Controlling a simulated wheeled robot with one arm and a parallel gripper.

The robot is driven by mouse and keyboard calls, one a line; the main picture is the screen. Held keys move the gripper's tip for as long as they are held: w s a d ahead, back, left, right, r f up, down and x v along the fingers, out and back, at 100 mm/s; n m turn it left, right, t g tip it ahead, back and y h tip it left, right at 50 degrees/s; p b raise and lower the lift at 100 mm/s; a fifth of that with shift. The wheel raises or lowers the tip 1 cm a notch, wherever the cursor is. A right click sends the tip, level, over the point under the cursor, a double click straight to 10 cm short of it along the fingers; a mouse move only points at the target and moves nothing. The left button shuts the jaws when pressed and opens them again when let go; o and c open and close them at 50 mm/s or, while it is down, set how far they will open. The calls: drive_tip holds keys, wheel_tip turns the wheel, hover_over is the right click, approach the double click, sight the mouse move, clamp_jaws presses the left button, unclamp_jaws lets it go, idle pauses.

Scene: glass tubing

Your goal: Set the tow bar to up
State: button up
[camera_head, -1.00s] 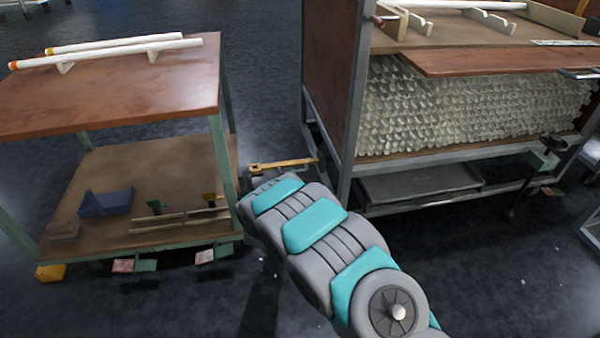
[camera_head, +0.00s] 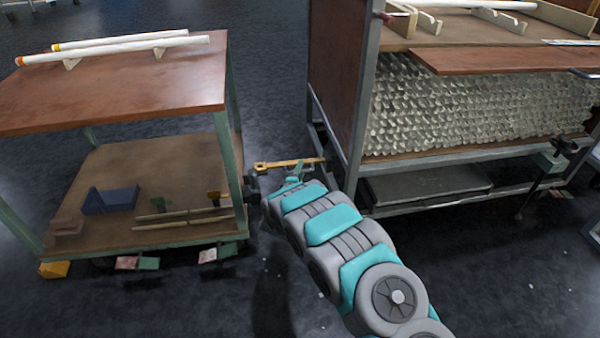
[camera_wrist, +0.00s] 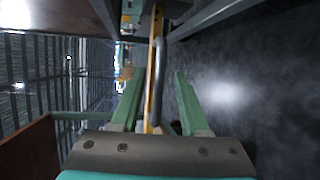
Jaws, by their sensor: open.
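The tow bar (camera_head: 288,164) is a yellow bar low in the gap between the wooden trolley and the glass rack. My gripper (camera_wrist: 157,88) is open, with one green finger on each side of the bar. I cannot tell whether either finger touches it. In the head view my wrist hides part of the area just below the bar.
The wooden trolley (camera_head: 130,95) stands left, with white tubes (camera_head: 125,46) on top and a blue bin (camera_head: 110,200) below. The rack of stacked glass tubing (camera_head: 480,100) stands close on the right. Its frame is near my arm. Dark floor is open in front.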

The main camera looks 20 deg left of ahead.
drive_tip(key=shift+c, duration=0.2)
clamp_jaws()
idle(1.3)
